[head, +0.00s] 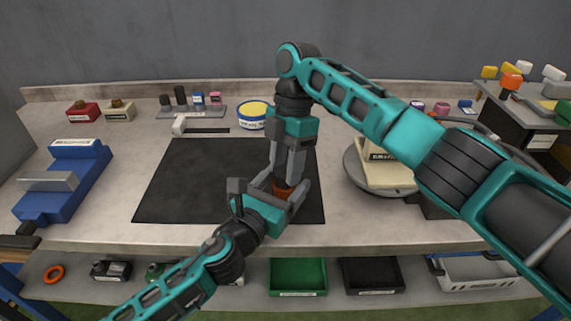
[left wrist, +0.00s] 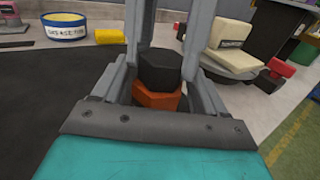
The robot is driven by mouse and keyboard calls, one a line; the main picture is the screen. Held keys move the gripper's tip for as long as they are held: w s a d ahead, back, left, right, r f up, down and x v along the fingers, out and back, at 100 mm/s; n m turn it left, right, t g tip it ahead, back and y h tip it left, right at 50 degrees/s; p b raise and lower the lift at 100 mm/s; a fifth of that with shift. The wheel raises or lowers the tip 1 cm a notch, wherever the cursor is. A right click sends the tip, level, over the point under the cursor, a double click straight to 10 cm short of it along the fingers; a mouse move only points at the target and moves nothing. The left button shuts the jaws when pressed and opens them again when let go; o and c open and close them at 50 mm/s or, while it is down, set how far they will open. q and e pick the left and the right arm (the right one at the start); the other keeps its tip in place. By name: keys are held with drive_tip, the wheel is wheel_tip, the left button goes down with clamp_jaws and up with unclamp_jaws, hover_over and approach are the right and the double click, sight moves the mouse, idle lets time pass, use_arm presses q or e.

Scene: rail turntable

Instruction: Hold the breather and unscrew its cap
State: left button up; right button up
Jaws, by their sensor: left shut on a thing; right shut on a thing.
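The breather has an orange body (head: 283,188), which also shows in the left wrist view (left wrist: 158,97). Its black hexagonal cap (left wrist: 160,69) sits on top of the body in that view. In the head view the cap is hidden by my right gripper's fingers. My left gripper (head: 284,191) comes in low from the front left and is shut on the orange body. My right gripper (head: 287,176) points down from above, shut on the cap, with its grey fingers on both sides. The breather is upright, above the black mat's right part.
The black mat (head: 190,185) is bare left of the grippers. A yellow-topped tub (head: 254,110) stands behind. A round turntable (head: 360,176) carrying a cream block (head: 385,177) is close on the right. A blue fixture (head: 65,185) stands left. Green (head: 297,291) and black bins are below.

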drive_tip(key=shift+s+a+f+n, duration=0.1)
drive_tip(key=shift+s+a+n, duration=0.2)
drive_tip(key=shift+s, duration=0.05)
drive_tip(key=n+h, duration=0.1)
drive_tip(key=n, duration=0.2)
drive_tip(key=shift+a, duration=0.15)
drive_tip(key=n, duration=0.2)
drive_tip(key=shift+n+h, duration=0.3)
drive_tip(key=shift+n, duration=0.1)
drive_tip(key=o, duration=1.1)
drive_tip(key=shift+a, duration=0.1)
drive_tip(key=shift+o, duration=0.6)
drive_tip(key=shift+r, duration=0.35)
drive_tip(key=shift+s+v, duration=0.15)
drive_tip(key=shift+v, duration=0.7)
drive_tip(key=shift+s+v, duration=0.15)
drive_tip(key=shift+v, duration=0.75)
drive_tip(key=shift+w+d, duration=0.1)
drive_tip(key=shift+d, duration=0.15)
